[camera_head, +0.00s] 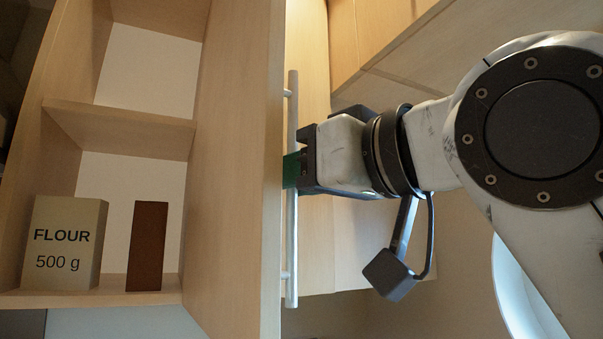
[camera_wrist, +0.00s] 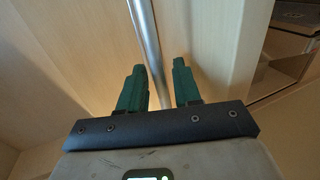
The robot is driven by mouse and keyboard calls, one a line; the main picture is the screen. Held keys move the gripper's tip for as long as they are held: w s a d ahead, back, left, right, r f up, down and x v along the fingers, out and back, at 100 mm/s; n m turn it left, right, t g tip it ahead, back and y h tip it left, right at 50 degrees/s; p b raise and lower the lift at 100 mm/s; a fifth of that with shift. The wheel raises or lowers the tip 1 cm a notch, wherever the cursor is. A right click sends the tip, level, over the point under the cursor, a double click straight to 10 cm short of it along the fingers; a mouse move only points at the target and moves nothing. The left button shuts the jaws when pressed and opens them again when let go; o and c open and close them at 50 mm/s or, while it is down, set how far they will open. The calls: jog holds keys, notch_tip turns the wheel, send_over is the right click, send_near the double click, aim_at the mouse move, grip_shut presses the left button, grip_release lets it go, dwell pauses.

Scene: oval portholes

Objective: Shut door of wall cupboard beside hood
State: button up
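The wall cupboard (camera_head: 125,112) stands at the left of the head view with its front open. Its pale wood door (camera_head: 235,130) stands open, seen at a steep angle with the inner face towards me. A vertical metal bar handle (camera_head: 291,235) stands off the door's right side; it also crosses the wrist view (camera_wrist: 145,30). My gripper (camera_head: 292,170) is at the handle's middle. In the wrist view its green fingers (camera_wrist: 158,82) stand apart with the bar running between them, nearer the left finger. I cannot tell whether either finger touches it.
A flour package (camera_head: 62,245) and a brown box (camera_head: 147,246) stand on the cupboard's lower shelf. More wooden cabinet fronts (camera_head: 375,35) are behind my arm at the upper right. A pale round-edged object (camera_head: 510,285) shows partly at the lower right.

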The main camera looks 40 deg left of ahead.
jog(key=shift+a, duration=0.1)
grip_shut()
dwell(0.6)
